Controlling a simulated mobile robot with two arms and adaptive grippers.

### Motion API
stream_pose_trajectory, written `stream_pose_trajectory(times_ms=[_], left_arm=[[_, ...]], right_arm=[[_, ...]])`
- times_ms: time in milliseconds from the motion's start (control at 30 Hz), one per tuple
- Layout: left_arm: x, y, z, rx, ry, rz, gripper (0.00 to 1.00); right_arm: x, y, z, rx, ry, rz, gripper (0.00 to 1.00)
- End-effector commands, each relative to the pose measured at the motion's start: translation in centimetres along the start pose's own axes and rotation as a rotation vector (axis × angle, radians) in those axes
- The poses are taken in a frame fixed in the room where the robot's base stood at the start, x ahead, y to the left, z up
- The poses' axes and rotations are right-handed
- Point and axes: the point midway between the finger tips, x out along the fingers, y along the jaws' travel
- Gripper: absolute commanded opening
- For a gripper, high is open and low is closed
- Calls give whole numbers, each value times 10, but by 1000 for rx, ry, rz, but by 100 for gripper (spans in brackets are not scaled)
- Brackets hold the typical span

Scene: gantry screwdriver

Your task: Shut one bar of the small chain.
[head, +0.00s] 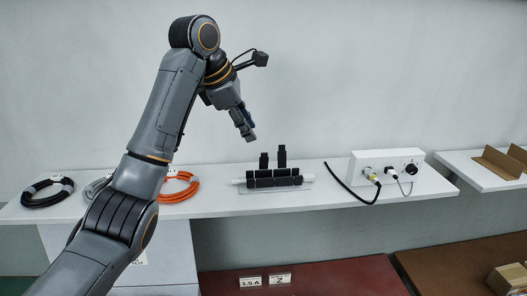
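The small black chain (273,182) lies along a pale rod or support on the white shelf, in the middle of the head view. Two of its bars stand upright and open: a left bar (264,161) and a slightly taller right bar (282,156). The other segments form a low row. My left gripper (247,131) hangs above and a little left of the upright bars, apart from them, pointing down. Its fingers are small and seen edge-on, so I cannot tell whether they are open. My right gripper is not in view.
On the white shelf (225,206), a black cable coil (47,193) and an orange coil (180,188) lie left. A white box (386,171) with plugged cables and a knob stands right of the chain. A loose black cable (340,182) curves between them. An open cardboard box (500,162) sits far right.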

Motion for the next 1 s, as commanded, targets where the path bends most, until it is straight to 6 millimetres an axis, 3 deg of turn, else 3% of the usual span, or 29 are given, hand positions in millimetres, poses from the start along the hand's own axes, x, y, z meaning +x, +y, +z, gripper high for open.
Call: stream_pose_trajectory(times_ms=[233, 500, 667, 967, 1000], left_arm=[[52, 0, 0, -2, 3, -6, 27], [97, 0, 0, -1, 2, -4, 27], [108, 0, 0, -1, 1, -1, 27], [111, 0, 0, 0, 1, -1, 27], [111, 0, 0, -1, 1, -1, 19]], right_arm=[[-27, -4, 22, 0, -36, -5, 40], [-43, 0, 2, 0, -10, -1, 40], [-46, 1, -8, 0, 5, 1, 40], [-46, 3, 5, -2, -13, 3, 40], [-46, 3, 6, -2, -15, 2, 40]])
